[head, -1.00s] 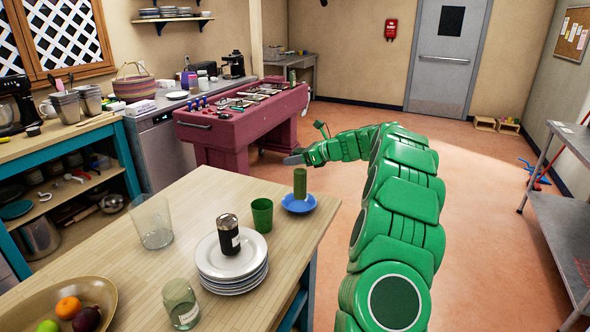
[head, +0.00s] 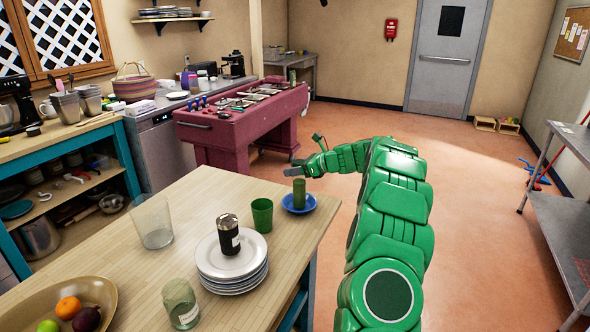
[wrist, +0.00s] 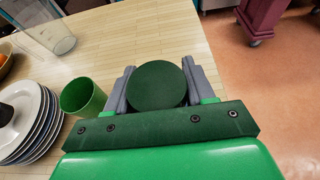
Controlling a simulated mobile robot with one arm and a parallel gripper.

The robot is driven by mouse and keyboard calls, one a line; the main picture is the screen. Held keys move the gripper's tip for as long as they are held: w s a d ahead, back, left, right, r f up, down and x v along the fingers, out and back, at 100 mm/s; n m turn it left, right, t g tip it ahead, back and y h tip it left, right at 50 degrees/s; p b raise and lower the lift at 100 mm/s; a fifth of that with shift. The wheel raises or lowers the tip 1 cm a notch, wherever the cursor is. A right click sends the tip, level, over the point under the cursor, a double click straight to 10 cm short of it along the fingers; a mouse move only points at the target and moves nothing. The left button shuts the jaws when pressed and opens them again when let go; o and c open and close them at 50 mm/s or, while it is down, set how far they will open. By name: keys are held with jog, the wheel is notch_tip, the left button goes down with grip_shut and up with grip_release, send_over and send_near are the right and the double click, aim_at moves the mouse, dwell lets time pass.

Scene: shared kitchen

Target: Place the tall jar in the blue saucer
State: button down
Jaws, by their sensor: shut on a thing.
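The tall jar (head: 299,192) is a slim green upright cylinder over the blue saucer (head: 313,203) near the right edge of the wooden table. Its base appears within the saucer's rim; I cannot tell whether it bears on the saucer. My gripper (head: 294,171) is at the jar's top in the head view. In the wrist view, the grey fingers of my gripper (wrist: 162,92) are on both sides of the jar's round dark green top (wrist: 158,82). My gripper is shut on the jar. The saucer is hidden in the wrist view.
A green cup (head: 262,214) stands just left of the saucer. Left of it is a stack of white plates (head: 250,262) with a dark can (head: 229,234) on top. A clear glass (head: 152,222), a glass jar (head: 181,303) and a fruit bowl (head: 30,293) are farther left.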

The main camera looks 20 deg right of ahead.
jog(key=shift+c, duration=2)
grip_release()
jog(key=shift+f, duration=0.1)
jog(key=v, duration=1.2)
